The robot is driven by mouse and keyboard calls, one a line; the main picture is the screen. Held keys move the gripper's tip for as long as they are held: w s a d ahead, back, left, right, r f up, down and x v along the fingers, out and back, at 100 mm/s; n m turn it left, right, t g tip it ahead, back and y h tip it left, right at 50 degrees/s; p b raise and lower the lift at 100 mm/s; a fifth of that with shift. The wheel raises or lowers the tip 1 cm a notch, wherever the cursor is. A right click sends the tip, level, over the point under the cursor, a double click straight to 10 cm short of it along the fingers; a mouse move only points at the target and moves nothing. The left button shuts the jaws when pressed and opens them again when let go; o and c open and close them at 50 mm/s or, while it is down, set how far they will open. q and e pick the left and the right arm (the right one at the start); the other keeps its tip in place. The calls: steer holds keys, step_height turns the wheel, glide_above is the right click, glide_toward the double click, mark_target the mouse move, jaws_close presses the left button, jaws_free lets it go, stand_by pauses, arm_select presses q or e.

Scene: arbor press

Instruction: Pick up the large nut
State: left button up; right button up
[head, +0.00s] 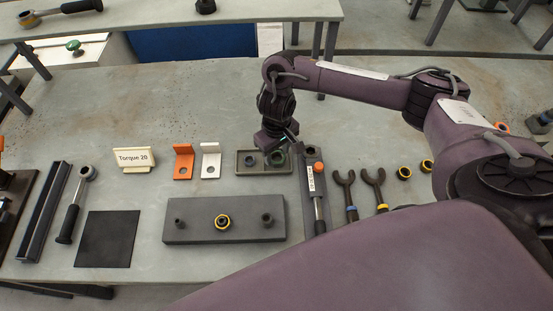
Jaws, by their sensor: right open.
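A shallow grey-green tray (241,172) sits on the table near the middle. In it lie a smaller dark blue nut (250,160) and, to its right, a larger dark green nut (277,160). My right gripper (284,146) points down just above and behind the larger nut, at the tray's right end. It is open and partly covers the view of that nut. I cannot tell whether the fingers touch the nut. My left gripper is not in view.
A grey block (190,234) with two studs and a yellow-ringed part stands in front of the tray. A torque wrench (318,205) lies right of the tray, then two open wrenches (347,195). Orange (183,162) and white (211,160) brackets stand left.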

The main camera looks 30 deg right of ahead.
steer(key=shift+f, duration=0.7)
steer(key=shift+r, duration=0.1)
steer(key=shift+c, duration=0.7)
steer(key=c, duration=0.6)
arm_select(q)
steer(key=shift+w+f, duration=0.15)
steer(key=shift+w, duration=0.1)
arm_select(e)
steer(key=shift+c, duration=0.2)
steer(key=shift+w+r, duration=0.1)
